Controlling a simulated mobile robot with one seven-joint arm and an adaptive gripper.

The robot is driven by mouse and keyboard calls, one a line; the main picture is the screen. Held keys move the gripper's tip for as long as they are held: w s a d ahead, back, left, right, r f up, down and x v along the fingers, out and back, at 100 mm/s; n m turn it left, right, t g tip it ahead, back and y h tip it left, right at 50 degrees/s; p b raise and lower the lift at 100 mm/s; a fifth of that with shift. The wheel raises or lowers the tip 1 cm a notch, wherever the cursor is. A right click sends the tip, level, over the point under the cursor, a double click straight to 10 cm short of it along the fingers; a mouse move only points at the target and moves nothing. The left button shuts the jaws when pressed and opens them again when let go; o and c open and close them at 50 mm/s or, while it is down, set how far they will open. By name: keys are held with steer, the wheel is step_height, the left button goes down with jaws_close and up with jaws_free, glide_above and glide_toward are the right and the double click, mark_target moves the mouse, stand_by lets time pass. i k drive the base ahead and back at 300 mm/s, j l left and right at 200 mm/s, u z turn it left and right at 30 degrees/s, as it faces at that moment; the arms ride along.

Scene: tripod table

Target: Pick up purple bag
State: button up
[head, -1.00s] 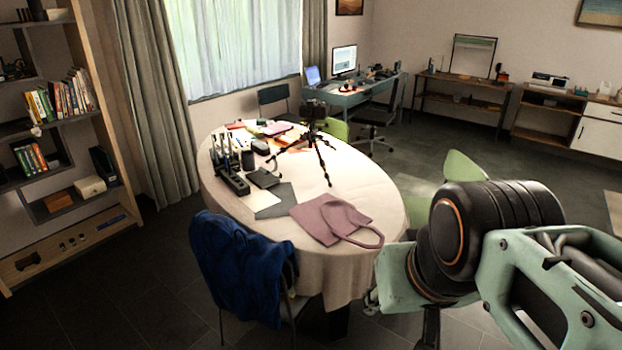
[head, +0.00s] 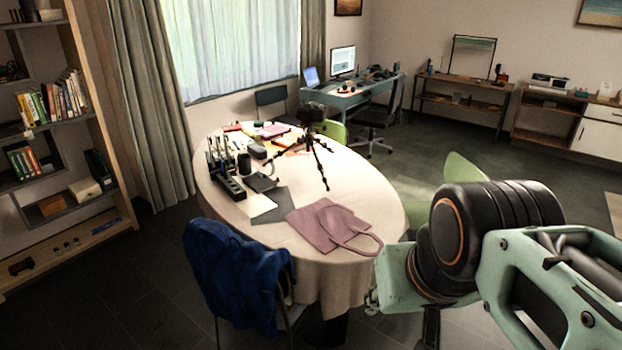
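The purple bag (head: 318,223), a dusty mauve tote, lies flat on the near right part of the oval table (head: 372,206). Its strap loop reaches toward the table's right edge. My arm fills the lower right of the head view, to the right of the bag and apart from it in the picture. Only a small part that may belong to my gripper (head: 371,301) shows at the arm's left side, below the table edge. Its fingers are mostly hidden behind the arm, so their opening cannot be seen. Nothing touches the bag from above.
A chair with a blue jacket (head: 232,275) stands at the table's near left. A camera tripod (head: 312,155) stands behind the bag. A grey sheet (head: 272,207) and a black pen organizer (head: 226,178) lie to its left. A green chair (head: 462,172) is right of the table.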

mark_target(325, 224)
steer(key=i+l, duration=0.2)
steer(key=i, duration=0.4)
steer(key=i+l+z, duration=0.1)
steer(key=i, duration=0.5)
steer(key=i+l, duration=0.3)
steer(key=i, duration=0.25)
